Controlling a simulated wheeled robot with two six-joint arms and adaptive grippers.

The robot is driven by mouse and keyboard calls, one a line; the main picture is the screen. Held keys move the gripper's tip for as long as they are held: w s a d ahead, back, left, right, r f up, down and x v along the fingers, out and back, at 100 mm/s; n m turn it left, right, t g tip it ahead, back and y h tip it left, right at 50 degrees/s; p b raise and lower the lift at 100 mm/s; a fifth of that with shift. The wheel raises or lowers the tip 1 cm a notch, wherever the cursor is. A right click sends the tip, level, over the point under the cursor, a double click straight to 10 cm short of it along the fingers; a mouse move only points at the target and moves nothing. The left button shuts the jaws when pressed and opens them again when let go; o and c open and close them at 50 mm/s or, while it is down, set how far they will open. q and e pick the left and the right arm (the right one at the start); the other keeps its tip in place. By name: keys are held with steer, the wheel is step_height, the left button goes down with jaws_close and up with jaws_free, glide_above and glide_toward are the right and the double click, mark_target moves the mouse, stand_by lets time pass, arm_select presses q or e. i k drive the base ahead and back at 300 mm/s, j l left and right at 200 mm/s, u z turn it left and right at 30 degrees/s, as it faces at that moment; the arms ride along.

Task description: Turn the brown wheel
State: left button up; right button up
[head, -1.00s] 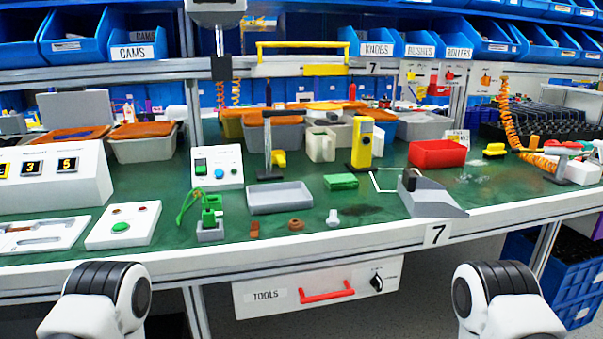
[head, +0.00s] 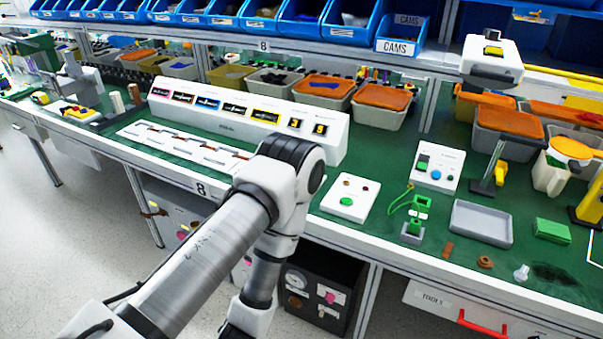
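Under the bench front, a dark panel (head: 318,290) carries a white round dial (head: 296,279), a pink knob (head: 330,297) and a small brownish round part (head: 295,302). This part may be the brown wheel, but it is too small to tell. A grey panel to its left (head: 185,215) also has small coloured round parts, one of them brownish. A loose brown ring (head: 485,262) lies on the bench top at the right. My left arm crosses the lower middle and bends down in front of the bench. My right arm is out of view.
The green bench top has a white edge labelled 8. A white sloped display box (head: 240,115), a white button box (head: 350,197) and a grey tray (head: 482,222) stand on it. A drawer with a red handle (head: 483,324) is at lower right. Open floor (head: 80,250) lies at left.

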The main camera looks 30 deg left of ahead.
mark_target(295, 302)
steer(key=u, duration=1.05)
